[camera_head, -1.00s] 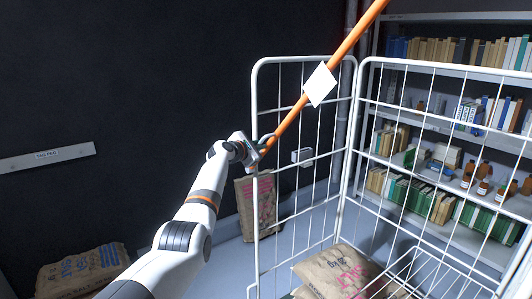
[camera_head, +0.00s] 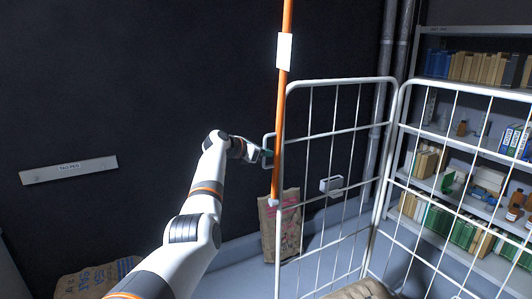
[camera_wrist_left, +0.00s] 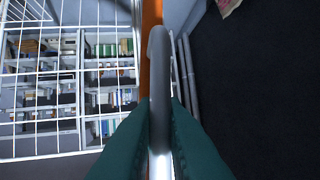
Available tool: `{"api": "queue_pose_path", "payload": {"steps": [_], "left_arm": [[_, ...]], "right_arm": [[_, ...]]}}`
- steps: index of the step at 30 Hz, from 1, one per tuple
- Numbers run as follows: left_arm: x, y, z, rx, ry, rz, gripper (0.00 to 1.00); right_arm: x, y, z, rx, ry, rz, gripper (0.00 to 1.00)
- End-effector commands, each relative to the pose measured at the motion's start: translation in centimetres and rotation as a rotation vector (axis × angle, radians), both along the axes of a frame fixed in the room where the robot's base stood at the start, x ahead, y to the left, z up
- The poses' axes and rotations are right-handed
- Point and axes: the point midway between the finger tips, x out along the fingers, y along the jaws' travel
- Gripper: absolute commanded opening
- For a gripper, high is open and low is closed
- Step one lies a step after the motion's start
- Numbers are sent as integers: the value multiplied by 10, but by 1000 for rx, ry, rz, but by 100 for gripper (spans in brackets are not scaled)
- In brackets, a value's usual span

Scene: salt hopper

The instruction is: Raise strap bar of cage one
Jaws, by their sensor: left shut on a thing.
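The orange strap bar (camera_head: 281,125) of the wire cage (camera_head: 335,134) stands nearly upright along the cage's left post, with a blank white tag (camera_head: 284,51) high on it. Its lower end meets the post at a light-coloured fitting. My left gripper (camera_head: 266,156) is beside the bar, shut on a small grey loop handle. In the left wrist view, the teal fingers (camera_wrist_left: 160,125) pinch this grey handle (camera_wrist_left: 160,75), with the orange bar (camera_wrist_left: 150,20) right behind it. My right gripper is not in view.
Sacks stand behind the cage (camera_head: 268,225) and lie at the lower left (camera_head: 95,280). A shelf of books and bottles (camera_head: 470,90) stands at the right. A labelled rail (camera_head: 68,170) is on the dark wall.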

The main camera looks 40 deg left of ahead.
Motion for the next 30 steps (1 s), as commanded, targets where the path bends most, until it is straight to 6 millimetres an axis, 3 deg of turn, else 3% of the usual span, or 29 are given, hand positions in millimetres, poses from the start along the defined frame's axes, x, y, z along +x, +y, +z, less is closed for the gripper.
{"api": "queue_pose_path", "payload": {"steps": [13,14,18,30], "left_arm": [[-1,3,1,-12,4,7,0],[-1,3,1,-12,4,7,12],[-1,2,1,-11,4,6,33],[-5,3,1,-10,4,4,33]], "right_arm": [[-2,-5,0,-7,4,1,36],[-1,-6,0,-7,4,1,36],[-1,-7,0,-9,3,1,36],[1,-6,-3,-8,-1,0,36]]}}
